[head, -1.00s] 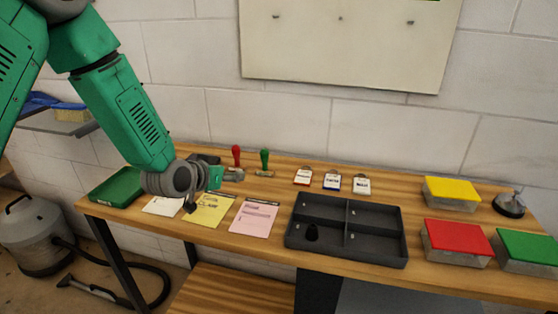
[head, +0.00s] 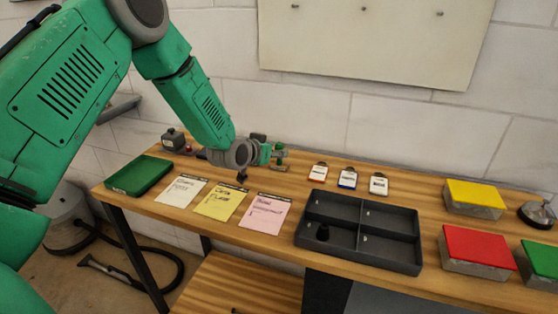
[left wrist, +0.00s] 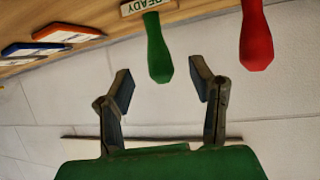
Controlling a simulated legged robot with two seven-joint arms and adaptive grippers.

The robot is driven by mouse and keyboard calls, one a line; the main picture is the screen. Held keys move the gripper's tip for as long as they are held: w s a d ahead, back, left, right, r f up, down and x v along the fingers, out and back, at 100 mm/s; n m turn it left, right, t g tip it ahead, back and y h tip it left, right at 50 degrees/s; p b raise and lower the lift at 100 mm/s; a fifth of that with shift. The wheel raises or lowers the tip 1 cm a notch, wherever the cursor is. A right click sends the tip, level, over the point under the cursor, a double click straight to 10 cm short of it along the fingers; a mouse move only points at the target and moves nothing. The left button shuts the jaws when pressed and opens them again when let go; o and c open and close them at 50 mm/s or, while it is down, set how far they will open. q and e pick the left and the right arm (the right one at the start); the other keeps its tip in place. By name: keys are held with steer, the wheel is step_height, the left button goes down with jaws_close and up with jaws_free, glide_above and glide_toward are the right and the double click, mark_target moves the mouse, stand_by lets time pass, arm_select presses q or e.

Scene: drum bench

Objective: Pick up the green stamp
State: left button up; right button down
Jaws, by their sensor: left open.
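The green stamp (left wrist: 158,48) has a green handle and a wooden base lettered "READY". In the left wrist view the handle's end points between the two fingers of my left gripper (left wrist: 160,80), with clear space on both sides. My left gripper (head: 277,154) is open and holds nothing. In the head view it is at the back of the bench by the green stamp (head: 281,167), whose handle is mostly covered by the gripper. My right gripper is out of view.
A red stamp (left wrist: 256,35) stands close beside the green one; my arm hides it in the head view. Three tags (head: 347,178) lie to the right. The wall is behind.

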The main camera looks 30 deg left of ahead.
arm_select(q)
steer(key=x, duration=0.3)
steer(key=shift+w+d+f, duration=0.15)
steer(key=shift+w+d, duration=0.05)
steer(key=shift+w, duration=0.1)
steer(key=shift+w+a+f, duration=0.1)
steer(key=shift+w+a, duration=0.05)
steer(key=shift+w, duration=0.05)
steer(key=shift+a, duration=0.15)
steer(key=shift+s+a, duration=0.1)
steer(key=shift+a, duration=0.05)
steer(key=c, duration=1)
jaws_close()
steer(key=shift+d, duration=0.25)
steer(key=shift+d, duration=0.1)
